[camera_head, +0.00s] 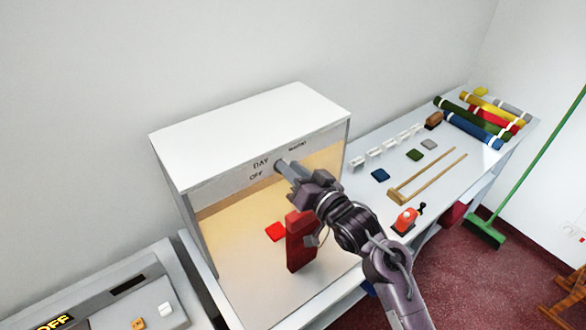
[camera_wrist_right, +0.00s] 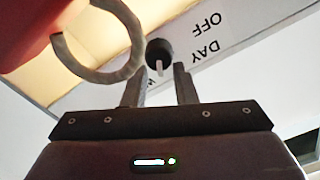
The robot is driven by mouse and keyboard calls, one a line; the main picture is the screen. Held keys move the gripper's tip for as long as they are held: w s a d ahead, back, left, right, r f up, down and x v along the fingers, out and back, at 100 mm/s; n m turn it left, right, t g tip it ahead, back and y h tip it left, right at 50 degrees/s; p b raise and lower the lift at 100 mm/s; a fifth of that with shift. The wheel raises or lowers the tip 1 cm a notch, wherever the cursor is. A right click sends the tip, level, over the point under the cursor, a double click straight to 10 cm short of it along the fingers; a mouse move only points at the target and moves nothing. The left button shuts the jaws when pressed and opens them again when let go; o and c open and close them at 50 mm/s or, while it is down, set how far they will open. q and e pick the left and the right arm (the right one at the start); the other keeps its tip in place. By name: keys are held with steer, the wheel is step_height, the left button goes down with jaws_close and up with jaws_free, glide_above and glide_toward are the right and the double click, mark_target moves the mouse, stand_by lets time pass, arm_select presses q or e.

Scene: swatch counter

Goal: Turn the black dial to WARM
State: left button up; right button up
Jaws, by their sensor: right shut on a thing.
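The black dial (camera_wrist_right: 158,52) sits on the front header strip of the white light box (camera_head: 215,135). In the right wrist view it shows between the fingertips of my right gripper (camera_wrist_right: 159,72), which is shut on it. The dial's white pointer points down in that view, towards the area between the word DAY (camera_wrist_right: 205,53) and a letter W mostly hidden by a finger. OFF (camera_wrist_right: 208,22) is printed on the other side of DAY. In the head view my right gripper (camera_head: 283,167) covers the dial. My left gripper is not in view.
A device (camera_head: 100,302) is at lower left.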

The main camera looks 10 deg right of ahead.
steer(key=o, duration=0.9)
steer(key=shift+o, duration=0.2)
steer(key=b+v, duration=0.3)
steer(key=v, duration=0.5)
steer(key=shift+f, duration=0.1)
